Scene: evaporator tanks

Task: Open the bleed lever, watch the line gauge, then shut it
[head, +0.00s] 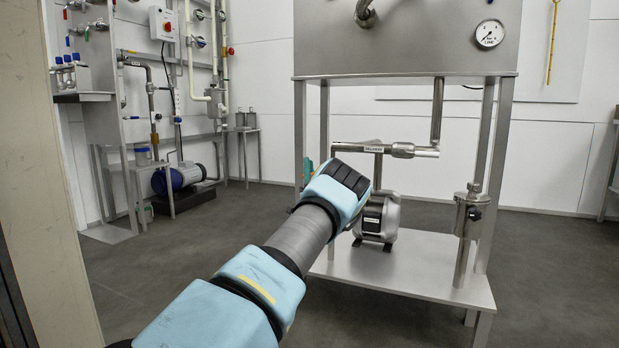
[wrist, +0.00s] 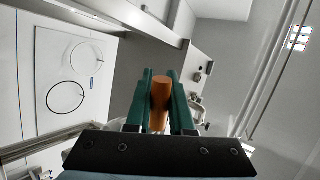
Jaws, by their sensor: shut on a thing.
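The line gauge (head: 489,34) is a round white dial on the steel tank front (head: 405,40) in the head view. Its needle seems to point to the lower left; the exact reading is too small to tell. My gripper (wrist: 160,76) shows in the wrist view with its two teal fingers closed on an orange-brown cylindrical handle (wrist: 159,105), which looks like the bleed lever's grip. In the head view my own arm hides the handle, and only a bit of teal finger shows beside the tank stand. Whether the lever is open or shut cannot be told.
A pipe (head: 437,115) drops from the tank to a horizontal fitting (head: 403,150) above a pump (head: 378,218) on the stand's lower shelf (head: 420,265). A steel filter housing (head: 470,212) stands at the shelf's right.

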